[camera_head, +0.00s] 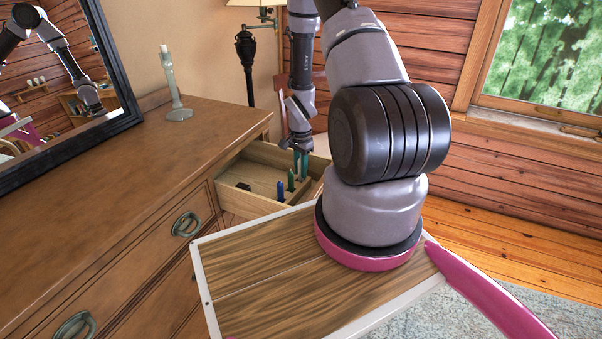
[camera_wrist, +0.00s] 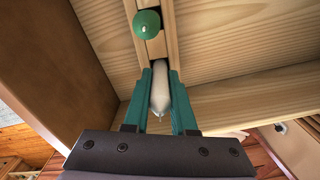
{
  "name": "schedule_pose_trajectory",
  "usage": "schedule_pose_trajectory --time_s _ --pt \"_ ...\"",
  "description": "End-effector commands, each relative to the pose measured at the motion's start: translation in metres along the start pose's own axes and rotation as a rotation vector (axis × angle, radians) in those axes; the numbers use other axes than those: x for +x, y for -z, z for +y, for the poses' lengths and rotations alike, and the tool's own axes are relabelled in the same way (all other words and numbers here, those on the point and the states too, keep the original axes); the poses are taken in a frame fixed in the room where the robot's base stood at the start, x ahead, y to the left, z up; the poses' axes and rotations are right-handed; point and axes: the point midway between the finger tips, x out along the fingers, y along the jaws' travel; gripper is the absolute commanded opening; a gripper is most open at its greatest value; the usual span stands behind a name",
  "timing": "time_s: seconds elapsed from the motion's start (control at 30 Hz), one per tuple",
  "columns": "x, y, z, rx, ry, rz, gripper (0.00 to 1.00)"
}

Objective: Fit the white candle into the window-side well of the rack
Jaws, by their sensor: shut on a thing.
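My gripper (camera_head: 300,160) is over the window-side part of the open drawer, its teal fingers pointing down. In the wrist view the gripper (camera_wrist: 160,105) is shut on the white candle (camera_wrist: 160,88), which lies between the two fingers. The held candle is hidden in the head view. The wooden rack (camera_wrist: 168,38) runs just beyond the candle. I cannot tell whether the white candle's lower end is inside a well.
The open drawer (camera_head: 238,204) has walls close around the gripper. A small dark object (camera_head: 243,186) lies inside it. A pale candlestick (camera_head: 176,90) stands on the dresser top (camera_head: 120,150), near the mirror. A floor lamp (camera_head: 246,60) stands behind. The window (camera_head: 545,50) is at right.

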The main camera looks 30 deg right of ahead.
Motion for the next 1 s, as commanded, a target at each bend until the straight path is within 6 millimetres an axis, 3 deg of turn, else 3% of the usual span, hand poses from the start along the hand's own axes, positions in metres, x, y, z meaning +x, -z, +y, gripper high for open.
schedule_pose_trajectory --time_s 0.1,0.4,0.43,0.5,0.83,1.0 --pt "0.013 0.0 0.0 0.0 -0.001 -0.001 0.0" --pt "0.015 0.0 0.0 0.0 0.0 0.0 0.0" --pt "0.015 0.0 0.0 0.0 0.0 0.0 0.28" --pt "0.015 0.0 0.0 0.0 0.0 0.0 0.54" --pt "0.014 0.0 0.0 0.001 0.0 0.0 0.54" --pt "-0.004 0.001 -0.001 0.001 0.003 0.002 0.54"
